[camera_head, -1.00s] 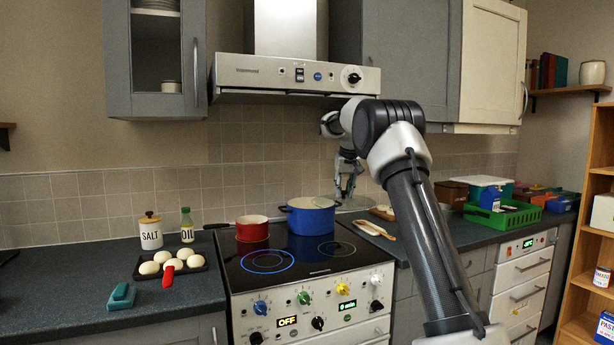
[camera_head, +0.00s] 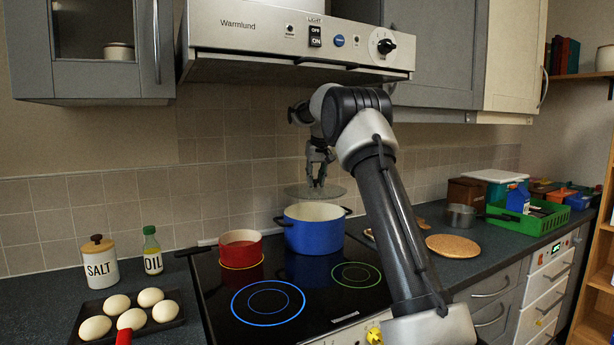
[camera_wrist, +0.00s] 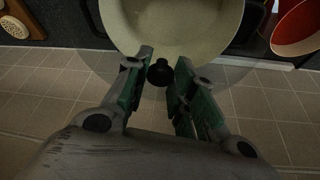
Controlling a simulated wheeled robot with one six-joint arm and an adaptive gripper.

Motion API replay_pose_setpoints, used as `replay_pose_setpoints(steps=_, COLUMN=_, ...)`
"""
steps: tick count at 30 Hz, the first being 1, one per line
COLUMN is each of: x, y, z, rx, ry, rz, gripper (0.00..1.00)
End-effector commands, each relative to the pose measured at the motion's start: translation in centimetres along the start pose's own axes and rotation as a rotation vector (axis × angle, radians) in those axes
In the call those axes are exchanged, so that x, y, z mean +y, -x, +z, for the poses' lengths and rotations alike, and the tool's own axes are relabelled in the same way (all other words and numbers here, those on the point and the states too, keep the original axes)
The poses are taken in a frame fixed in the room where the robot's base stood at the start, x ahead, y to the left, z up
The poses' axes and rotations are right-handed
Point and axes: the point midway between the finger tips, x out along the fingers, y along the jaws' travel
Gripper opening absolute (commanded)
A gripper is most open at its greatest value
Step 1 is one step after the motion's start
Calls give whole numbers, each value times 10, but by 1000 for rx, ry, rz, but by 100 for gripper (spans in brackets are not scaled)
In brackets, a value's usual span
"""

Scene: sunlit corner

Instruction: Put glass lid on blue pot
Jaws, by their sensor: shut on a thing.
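The blue pot (camera_head: 314,234) stands open at the back of the black stove top, with a cream inside that also shows in the wrist view (camera_wrist: 170,22). My gripper (camera_head: 317,184) is shut on the black knob (camera_wrist: 160,72) of the glass lid (camera_head: 335,192). The clear round lid hangs roughly level, higher than the pot rim and apparently towards its wall side. In the wrist view the lid (camera_wrist: 238,75) overlaps only part of the pot opening. The fingers stand on either side of the knob.
A red saucepan (camera_head: 240,248) stands left of the pot. The range hood (camera_head: 250,40) hangs above, and the tiled wall (camera_head: 240,180) is close behind. A round cork-coloured mat (camera_head: 452,246) and a green crate (camera_head: 528,220) are on the right counter.

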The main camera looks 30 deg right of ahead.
Motion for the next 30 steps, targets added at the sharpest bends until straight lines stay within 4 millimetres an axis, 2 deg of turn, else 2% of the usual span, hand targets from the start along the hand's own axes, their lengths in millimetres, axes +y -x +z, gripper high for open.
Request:
replay_pose_setpoints(steps=8, x=0, y=-11, z=5, rx=-1, ry=0, rz=0, gripper=0)
replay_pose_setpoints(steps=21, x=0, y=-51, z=21, rx=0, ry=0, rz=0, gripper=0)
replay_pose_setpoints(steps=30, x=0, y=-61, z=25, rx=1, ry=0, rz=0, gripper=0)
